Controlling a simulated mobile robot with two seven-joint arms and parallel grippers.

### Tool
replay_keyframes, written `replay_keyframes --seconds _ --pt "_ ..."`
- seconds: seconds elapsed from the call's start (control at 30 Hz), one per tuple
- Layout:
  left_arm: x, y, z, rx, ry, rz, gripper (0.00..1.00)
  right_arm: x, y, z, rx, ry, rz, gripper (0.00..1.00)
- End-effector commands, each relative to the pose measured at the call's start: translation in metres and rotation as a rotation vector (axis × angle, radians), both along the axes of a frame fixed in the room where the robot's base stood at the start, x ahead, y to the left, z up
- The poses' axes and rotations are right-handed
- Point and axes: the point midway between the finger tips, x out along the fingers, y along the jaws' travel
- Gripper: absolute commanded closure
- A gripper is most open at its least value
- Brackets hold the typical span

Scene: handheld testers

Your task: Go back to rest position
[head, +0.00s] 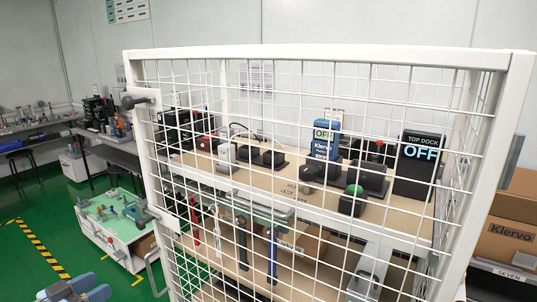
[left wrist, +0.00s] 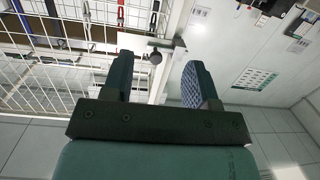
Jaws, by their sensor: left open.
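My left gripper (head: 76,290) shows low at the left edge of the head view, partly cut off by the bottom of the picture. In the left wrist view my left gripper (left wrist: 158,78) has its two green fingers apart, with nothing held between them. A round dark knob (head: 129,101) sits on the white mesh cage frame (head: 140,85). The knob also shows in the left wrist view (left wrist: 155,58), beyond the fingertips and apart from them. My right gripper is in neither view.
Behind the mesh stands a bench (head: 265,180) with several testers and docks, including a TOP DOCK unit (head: 418,165) reading OFF. Tools hang below it. A white cart (head: 120,240) stands at left. Cardboard boxes (head: 510,225) are at right. Green floor (head: 30,275) is open at lower left.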

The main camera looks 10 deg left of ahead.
Motion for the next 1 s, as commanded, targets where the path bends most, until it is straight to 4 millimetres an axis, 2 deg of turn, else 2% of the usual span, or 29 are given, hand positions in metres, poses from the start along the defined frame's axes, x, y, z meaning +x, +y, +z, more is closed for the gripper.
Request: replay_keyframes --seconds 0.03,0.1,0.17,0.2,0.3,0.4,0.5,0.7,0.8,1.0 --pt "-0.008 -0.015 -0.035 -0.003 0.057 0.013 0.47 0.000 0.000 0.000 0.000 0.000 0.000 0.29" --pt "-0.021 -0.038 -0.082 0.007 0.136 0.031 0.47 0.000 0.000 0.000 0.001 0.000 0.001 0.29" --pt "-0.035 -0.062 -0.120 0.017 0.201 0.043 0.47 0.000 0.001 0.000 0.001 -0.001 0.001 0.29" --pt "-0.045 -0.079 -0.143 0.025 0.241 0.049 0.47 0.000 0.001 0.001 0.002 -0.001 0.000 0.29" --pt "-0.069 -0.123 -0.190 0.045 0.324 0.060 0.47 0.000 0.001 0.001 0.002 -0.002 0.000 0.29" --pt "-0.091 -0.164 -0.220 0.064 0.382 0.064 0.47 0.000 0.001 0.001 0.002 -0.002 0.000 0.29" --pt "-0.109 -0.200 -0.241 0.081 0.425 0.065 0.47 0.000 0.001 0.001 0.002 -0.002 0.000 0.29" --pt "-0.140 -0.268 -0.264 0.109 0.477 0.063 0.47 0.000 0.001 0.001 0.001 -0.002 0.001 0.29" --pt "-0.139 -0.264 -0.233 0.122 0.468 0.064 0.47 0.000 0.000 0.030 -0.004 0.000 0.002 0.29" --pt "-0.141 -0.261 -0.192 0.136 0.456 0.065 0.47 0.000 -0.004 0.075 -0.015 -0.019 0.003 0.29"
